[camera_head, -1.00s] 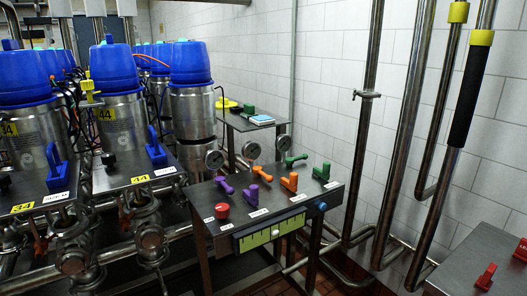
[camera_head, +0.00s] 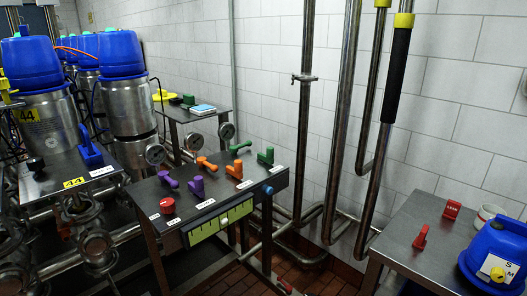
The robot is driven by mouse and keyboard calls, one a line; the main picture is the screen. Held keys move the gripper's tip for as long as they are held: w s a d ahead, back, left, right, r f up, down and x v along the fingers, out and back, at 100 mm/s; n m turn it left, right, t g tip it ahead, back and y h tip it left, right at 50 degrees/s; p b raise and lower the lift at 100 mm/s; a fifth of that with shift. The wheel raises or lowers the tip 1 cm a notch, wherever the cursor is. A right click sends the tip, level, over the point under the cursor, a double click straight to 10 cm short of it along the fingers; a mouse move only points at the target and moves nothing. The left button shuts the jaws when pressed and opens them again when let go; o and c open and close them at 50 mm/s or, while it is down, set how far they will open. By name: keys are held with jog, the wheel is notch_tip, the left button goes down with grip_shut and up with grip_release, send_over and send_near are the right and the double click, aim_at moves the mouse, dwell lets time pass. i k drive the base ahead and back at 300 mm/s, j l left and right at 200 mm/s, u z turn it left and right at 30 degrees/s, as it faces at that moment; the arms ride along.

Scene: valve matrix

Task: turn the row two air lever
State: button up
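I cannot tell which lever is the row two air lever, as the labels are too small to read. A dark metal panel (camera_head: 225,202) carries paired levers: purple (camera_head: 167,179) and purple (camera_head: 196,187), orange (camera_head: 207,163) and orange (camera_head: 234,170), green (camera_head: 240,147) and green (camera_head: 266,156). A blue lever (camera_head: 90,149) stands on the panel marked 44 at the left. Two red levers, one nearer (camera_head: 420,237) and one farther (camera_head: 452,210), are on the metal table at the right. My gripper is not in view.
A red knob (camera_head: 168,205) is at the panel's front left. Blue-topped steel tanks (camera_head: 124,100) crowd the left. Vertical pipes (camera_head: 345,120) run along the white tiled wall. The right table (camera_head: 410,265) holds a blue object (camera_head: 495,255). Tiled floor shows between panel and table.

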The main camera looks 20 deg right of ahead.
aim_at(234, 149)
jog(key=z, duration=0.95)
jog(key=i+j+z, duration=0.55)
jog(key=i+j, duration=0.3)
